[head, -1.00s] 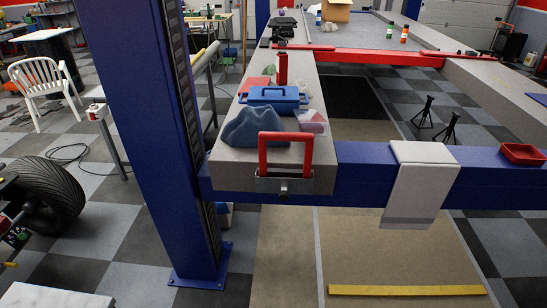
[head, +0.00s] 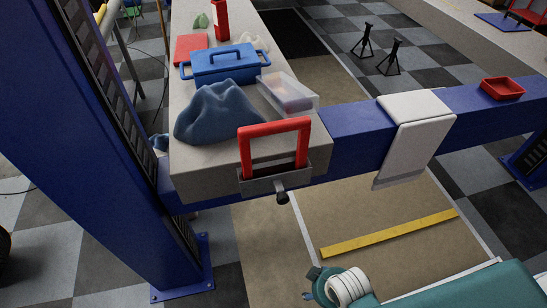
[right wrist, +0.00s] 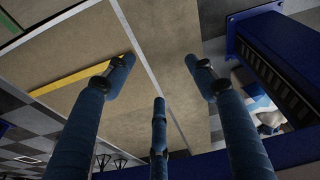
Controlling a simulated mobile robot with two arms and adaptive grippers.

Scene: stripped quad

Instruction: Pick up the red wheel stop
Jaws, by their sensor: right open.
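The red wheel stop (head: 274,129) is an upright red U-shaped frame at the near end of the grey runway (head: 205,172). Its lower ends meet a metal bracket (head: 277,183) on the end face. What looks like part of my right arm shows at the lower right of the head view, below and right of the stop and apart from it. In the right wrist view my right gripper (right wrist: 160,80) has its blue fingers spread, open and empty, over the floor. The wheel stop is not visible there. My left gripper is in neither view.
A blue cloth-like lump (head: 220,112), a blue toolbox (head: 224,64) and a clear box (head: 287,92) lie behind the stop. A blue post (head: 85,130) stands left. A blue crossbeam (head: 355,130) carries a white cover (head: 415,135) and a red tray (head: 502,88).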

